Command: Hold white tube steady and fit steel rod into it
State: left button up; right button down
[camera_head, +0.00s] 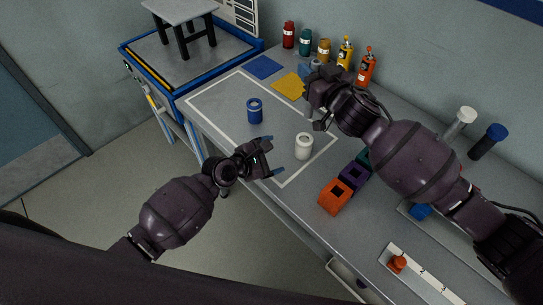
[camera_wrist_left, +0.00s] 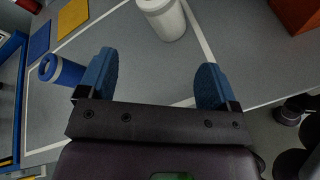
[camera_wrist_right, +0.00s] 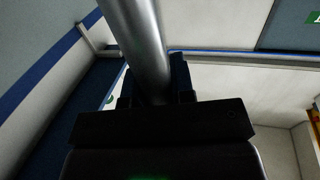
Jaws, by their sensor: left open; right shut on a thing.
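The white tube (camera_head: 303,146) stands upright on the grey table, inside the white-outlined area near its right edge. It also shows at the top of the left wrist view (camera_wrist_left: 163,16). My left gripper (camera_head: 274,156) is open and empty, just left of the white tube and apart from it. Its blue fingers (camera_wrist_left: 156,82) point toward the tube. My right gripper (camera_wrist_right: 155,88) is shut on the steel rod (camera_wrist_right: 139,35).
A blue tube (camera_head: 255,110) stands left of the white tube. Orange and purple blocks (camera_head: 334,196) lie to the right. Blue and yellow squares (camera_head: 264,67) lie behind, with several bottles (camera_head: 366,66) along the wall. The outlined area's left part is clear.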

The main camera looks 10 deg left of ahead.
aim_at(297, 150)
pick_arm(q)
jog(key=n, duration=0.3)
jog(key=shift+s+f, duration=0.15)
jog(key=shift+f, duration=0.05)
jog(key=n, duration=0.2)
jog(key=shift+d+n, duration=0.15)
jog(key=shift+n, duration=0.55)
jog(key=x, duration=1)
jog(key=shift+d, duration=0.4)
jog(key=shift+w+d+f, duration=0.35)
jog(key=shift+w, duration=0.2)
jog(key=shift+c, duration=0.5)
jog(key=c, duration=0.9)
jog(key=shift+c, duration=0.2)
